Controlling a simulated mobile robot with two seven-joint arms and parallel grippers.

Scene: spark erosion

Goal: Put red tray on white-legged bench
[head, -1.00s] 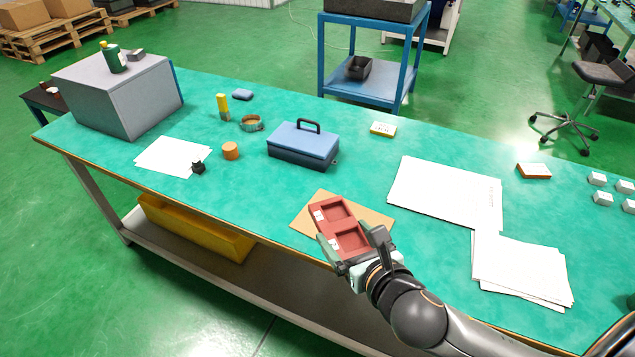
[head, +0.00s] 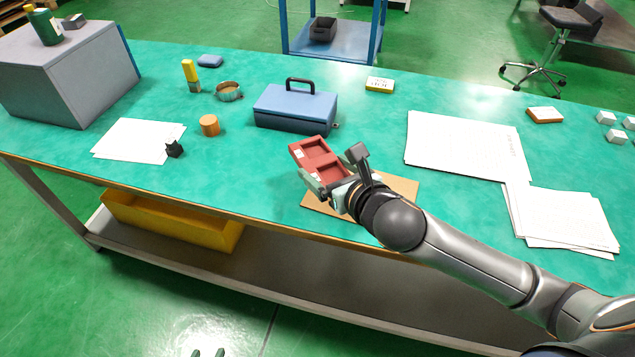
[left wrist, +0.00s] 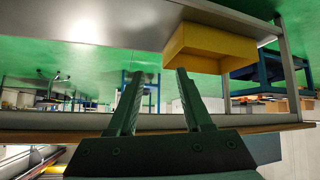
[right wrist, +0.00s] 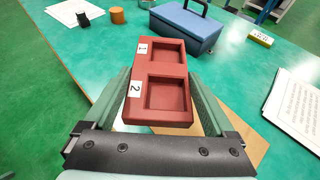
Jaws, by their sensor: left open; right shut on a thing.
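The red tray (head: 318,158) has two square recesses, with labels 1 and 2 visible in the right wrist view (right wrist: 158,122). My right gripper (head: 335,168) is shut on it, one finger along each side. The tray is tilted over the green-topped bench (head: 370,143), by the brown sheet's back edge; it looks raised, but the gap is hard to judge. The bench has pale grey-white legs (head: 48,205). My left gripper (left wrist: 157,85) is open and empty, low in front of the bench; only its fingertips (head: 208,353) show in the head view.
A brown sheet (head: 400,187) lies under the right gripper. A blue toolbox (head: 295,108) stands just behind the tray. White papers (head: 465,145) lie to the right. A grey cabinet (head: 65,75) stands far left. A yellow bin (head: 170,222) is on the lower shelf.

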